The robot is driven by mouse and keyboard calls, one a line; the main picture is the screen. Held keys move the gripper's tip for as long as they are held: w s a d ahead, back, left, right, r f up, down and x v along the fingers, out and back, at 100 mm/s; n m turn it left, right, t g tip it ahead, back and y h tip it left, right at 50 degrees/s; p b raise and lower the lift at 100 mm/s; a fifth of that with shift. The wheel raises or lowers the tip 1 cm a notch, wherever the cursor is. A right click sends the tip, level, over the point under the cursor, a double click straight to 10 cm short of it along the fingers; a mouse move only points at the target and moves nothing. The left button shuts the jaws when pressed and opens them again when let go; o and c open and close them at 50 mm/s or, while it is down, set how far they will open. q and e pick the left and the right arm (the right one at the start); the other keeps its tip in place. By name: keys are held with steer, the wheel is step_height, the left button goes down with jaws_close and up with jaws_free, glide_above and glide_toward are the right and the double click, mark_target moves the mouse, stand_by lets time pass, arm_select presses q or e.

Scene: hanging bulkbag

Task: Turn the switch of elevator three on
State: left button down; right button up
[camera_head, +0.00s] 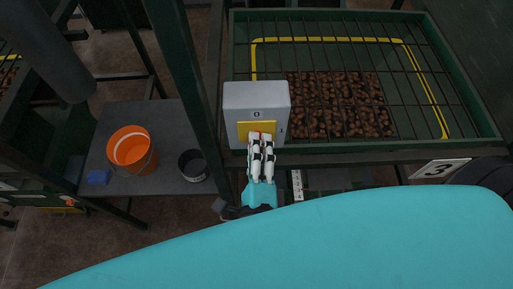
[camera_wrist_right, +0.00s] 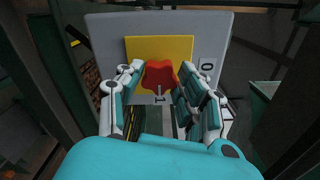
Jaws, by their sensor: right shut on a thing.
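A grey switch box (camera_head: 237,97) with a yellow plate (camera_head: 243,129) is fixed at the front of the grated hopper, on its left side. In the head view a "0" is marked at its top and a "1" at its right edge. My right gripper (camera_head: 262,140) is in front of the plate. In the right wrist view its fingers (camera_wrist_right: 160,84) are shut on the red switch knob (camera_wrist_right: 160,73), one on each side. The box (camera_wrist_right: 108,33) and plate (camera_wrist_right: 143,45) show behind. The fingers mostly hide the knob in the head view. My left gripper is out of view.
A sign "3" (camera_head: 440,169) is on the hopper's front right. The grated hopper (camera_head: 465,110) holds brown lumps. A grey table (camera_head: 160,115) at left bears an orange bucket (camera_head: 130,150), a dark pot (camera_head: 193,166) and a blue block (camera_head: 98,177). A green post (camera_head: 178,70) stands left of the box.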

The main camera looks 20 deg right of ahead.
stand_by(0.5)
steer(key=o, duration=1.2)
steer(key=shift+c, duration=0.2)
steer(key=v, duration=0.7)
steer(key=shift+s, duration=0.2)
steer(key=shift+a, duration=0.15)
